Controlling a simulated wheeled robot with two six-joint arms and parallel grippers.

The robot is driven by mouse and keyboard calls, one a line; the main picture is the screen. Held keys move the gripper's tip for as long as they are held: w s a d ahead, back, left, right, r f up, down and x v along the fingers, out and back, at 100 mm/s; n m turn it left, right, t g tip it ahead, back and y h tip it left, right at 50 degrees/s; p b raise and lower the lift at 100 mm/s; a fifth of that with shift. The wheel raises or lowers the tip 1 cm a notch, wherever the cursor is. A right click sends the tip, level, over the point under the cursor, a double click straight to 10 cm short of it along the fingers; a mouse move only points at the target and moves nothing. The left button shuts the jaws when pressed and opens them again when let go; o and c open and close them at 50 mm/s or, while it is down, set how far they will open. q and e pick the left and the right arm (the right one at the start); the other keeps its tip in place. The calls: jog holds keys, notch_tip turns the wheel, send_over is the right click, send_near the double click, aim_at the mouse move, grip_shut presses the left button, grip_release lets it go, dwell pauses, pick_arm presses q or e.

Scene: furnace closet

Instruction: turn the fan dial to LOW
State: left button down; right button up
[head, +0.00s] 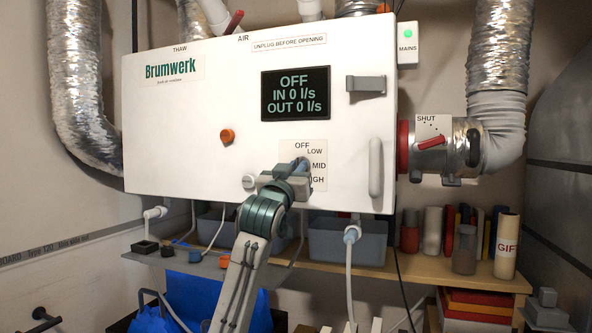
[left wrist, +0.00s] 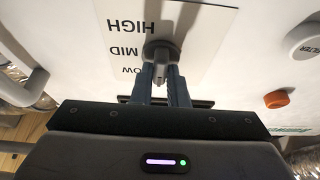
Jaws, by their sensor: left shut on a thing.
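The fan dial (left wrist: 161,50) is a grey round knob with a raised grip bar, on a white label plate (head: 318,180) on the front of the white unit. The plate reads OFF, LOW, MID and HIGH. My left gripper (head: 298,168) reaches the dial from below and hides most of it in the head view. In the left wrist view, which is upside down, the two blue-grey fingers (left wrist: 163,80) are shut on the dial's bar. I cannot tell exactly which mark the dial points at. The display (head: 295,93) reads OFF, IN 0 l/s, OUT 0 l/s. My right gripper is not in view.
An orange knob (head: 227,136) and a round filter cap (head: 249,182) sit left of the dial. A grey vertical handle (head: 375,167) stands to its right. A duct damper with a red lever (head: 431,141) is farther right. A shelf (head: 450,270) with bins and jars runs below.

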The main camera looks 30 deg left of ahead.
pick_arm(q)
jog(key=shift+r, duration=0.1)
jog(key=m+h+p, duration=0.1)
jog(key=m+p, duration=0.1)
jog(key=m, duration=0.1)
jog(key=m+h+p, duration=0.2)
jog(key=m, duration=0.1)
jog(key=m+h+p, duration=0.1)
jog(key=m+p, duration=0.2)
jog(key=shift+a+r+h, duration=0.15)
jog(key=shift+r+h, duration=0.05)
jog(key=shift+h, duration=0.1)
jog(key=shift+f+m+g+h+p, duration=0.15)
jog(key=shift+m+h+p, duration=0.25)
jog(key=shift+m+p, duration=0.4)
jog(key=shift+m+g+h+p, duration=0.15)
jog(key=shift+m+h+p, duration=0.35)
jog(key=shift+m, duration=0.5)
jog(key=c, duration=1.4)
grip_release()
jog(key=shift+c, duration=0.2)
jog(key=shift+s, duration=0.1)
jog(key=shift+s+f, duration=0.1)
jog(key=shift+f, duration=0.05)
